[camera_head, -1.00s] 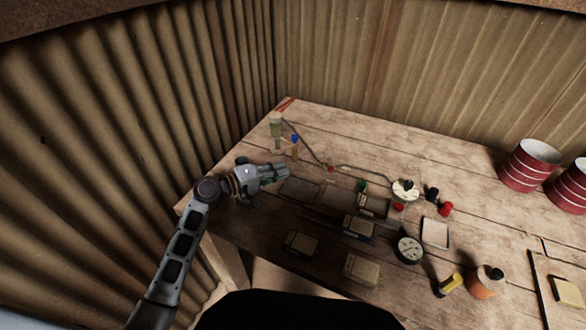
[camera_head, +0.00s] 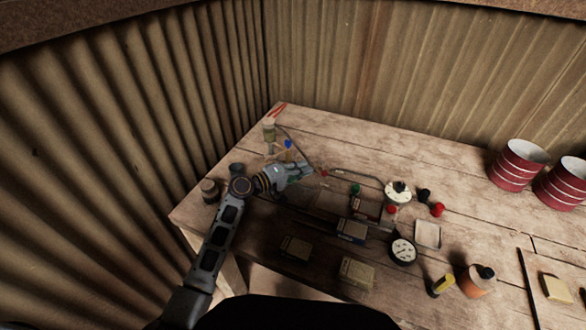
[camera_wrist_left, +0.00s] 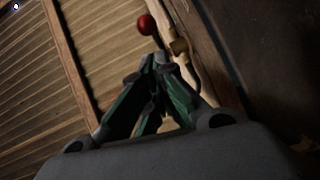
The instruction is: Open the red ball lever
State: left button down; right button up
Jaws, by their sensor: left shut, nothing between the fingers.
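A small red ball (camera_head: 323,173) shows beside the fingertips of my left gripper (camera_head: 307,168) in the head view. In the left wrist view a red ball (camera_wrist_left: 147,24) on a thin stem stands just beyond the tips of the left gripper (camera_wrist_left: 158,58), slightly to their left. A brass-coloured fitting (camera_wrist_left: 179,47) is close by on the right. The gripper is shut with nothing in it. I cannot tell whether the fingers touch the lever. My right gripper is not in view.
A blue ball (camera_head: 288,144) and a glass cup (camera_head: 269,131) stand behind the gripper. Pipes run right to a white gauge (camera_head: 398,191); a dark gauge (camera_head: 402,251) is nearer. Small boxes (camera_head: 357,272) lie in front. Red drums (camera_head: 517,168) stand at the back right.

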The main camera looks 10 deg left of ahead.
pick_arm(q)
jog(key=shift+s+d+f, duration=0.1)
jog(key=shift+s+d, duration=0.05)
jog(key=shift+d, duration=0.7)
jog(key=shift+d+f, duration=0.15)
jog(key=shift+d, duration=0.2)
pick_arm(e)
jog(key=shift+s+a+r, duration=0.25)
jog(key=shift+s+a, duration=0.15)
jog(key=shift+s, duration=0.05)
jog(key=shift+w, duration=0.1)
